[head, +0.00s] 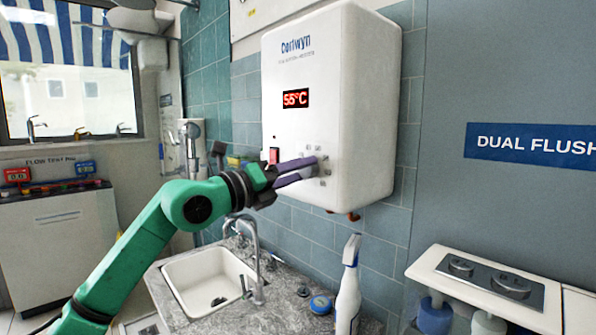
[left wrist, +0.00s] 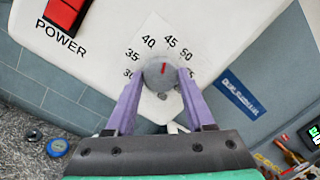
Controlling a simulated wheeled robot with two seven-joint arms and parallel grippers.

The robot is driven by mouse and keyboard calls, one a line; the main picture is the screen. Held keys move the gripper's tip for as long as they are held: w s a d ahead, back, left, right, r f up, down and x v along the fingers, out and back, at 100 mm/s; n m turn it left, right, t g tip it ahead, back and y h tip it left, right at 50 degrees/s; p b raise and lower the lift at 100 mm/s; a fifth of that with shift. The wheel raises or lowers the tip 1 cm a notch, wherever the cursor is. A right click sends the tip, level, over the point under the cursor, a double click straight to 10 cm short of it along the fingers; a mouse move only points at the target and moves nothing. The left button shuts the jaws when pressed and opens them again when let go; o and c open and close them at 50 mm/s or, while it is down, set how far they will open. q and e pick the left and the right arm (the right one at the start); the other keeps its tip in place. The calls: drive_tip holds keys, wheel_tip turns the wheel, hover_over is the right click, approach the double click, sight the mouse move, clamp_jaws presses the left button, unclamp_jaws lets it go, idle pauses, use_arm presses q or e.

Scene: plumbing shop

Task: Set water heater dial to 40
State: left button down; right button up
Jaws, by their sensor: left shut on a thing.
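The white water heater (head: 331,105) hangs on the tiled wall, and its red display (head: 296,98) reads 55°C. In the left wrist view, the round grey dial (left wrist: 157,77) sits on the heater's front panel within an arc of printed numbers; 35, 40, 45 and 50 are legible. Its short red mark points up and slightly right, roughly toward 45. My left gripper (head: 321,168) is at the panel's lower part. Its purple fingers (left wrist: 160,88) are shut on the dial, one on each side. In the head view the fingers largely hide the dial. My right gripper is not in view.
A red power switch (head: 273,155) sits on the panel left of the dial. Below are a sink (head: 203,271) with a tap (head: 247,232), a white spray bottle (head: 348,290) and a blue round item (head: 320,304). A dual-flush display (head: 487,280) stands at right.

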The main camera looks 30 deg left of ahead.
use_arm(q)
drive_tip(key=n+y, duration=0.1)
drive_tip(key=n, duration=0.5)
drive_tip(key=shift+d+n, duration=0.1)
drive_tip(key=shift+n, duration=0.2)
idle(0.4)
drive_tip(key=shift+c, duration=1.3)
unclamp_jaws()
drive_tip(key=b+v, duration=1.1)
drive_tip(key=v, duration=0.3)
drive_tip(key=shift+s, duration=0.35)
